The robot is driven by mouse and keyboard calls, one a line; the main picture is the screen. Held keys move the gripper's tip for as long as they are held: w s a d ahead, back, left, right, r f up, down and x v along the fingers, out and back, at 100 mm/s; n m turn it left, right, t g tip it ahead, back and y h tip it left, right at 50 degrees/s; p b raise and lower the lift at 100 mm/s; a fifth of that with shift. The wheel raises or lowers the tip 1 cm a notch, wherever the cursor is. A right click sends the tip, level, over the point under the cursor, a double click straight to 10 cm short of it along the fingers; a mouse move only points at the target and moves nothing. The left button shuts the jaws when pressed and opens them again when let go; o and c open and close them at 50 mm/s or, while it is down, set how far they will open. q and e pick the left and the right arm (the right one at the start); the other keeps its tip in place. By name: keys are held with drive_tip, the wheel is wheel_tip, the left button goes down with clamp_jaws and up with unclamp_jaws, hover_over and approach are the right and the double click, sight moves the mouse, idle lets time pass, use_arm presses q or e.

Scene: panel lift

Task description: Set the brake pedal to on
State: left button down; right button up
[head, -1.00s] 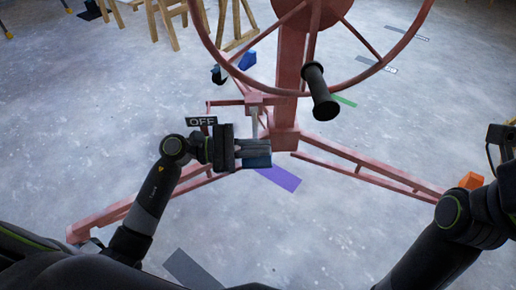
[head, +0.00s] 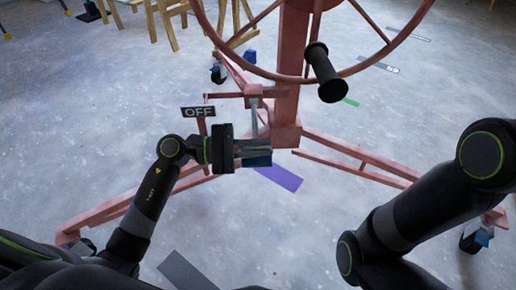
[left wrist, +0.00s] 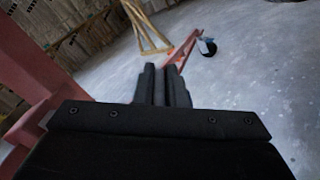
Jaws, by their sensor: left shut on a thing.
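The brake pedal (head: 258,161) shows as a blue plate at the end of a grey lever, low on the front of the red panel lift (head: 288,90). A black sign (head: 198,112) reading OFF stands left of the lever. My left gripper (head: 256,150) is shut on the pedal, and its fingers hide most of it. In the left wrist view, the fingers (left wrist: 162,85) are close together, and the pedal cannot be made out. My right gripper is out of view; only its arm shows at the right.
The lift's red legs spread left (head: 100,215) and right (head: 350,165) across the grey floor. A large handwheel with a black handle (head: 325,72) hangs above the pedal. Wooden trestles (head: 165,15) stand at the back.

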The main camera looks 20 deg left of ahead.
use_arm(q)
drive_tip(key=shift+w+a+f, duration=0.1)
drive_tip(key=shift+w+f, duration=0.05)
drive_tip(key=shift+f, duration=0.05)
idle(0.5)
drive_tip(key=c, duration=1.5)
unclamp_jaws()
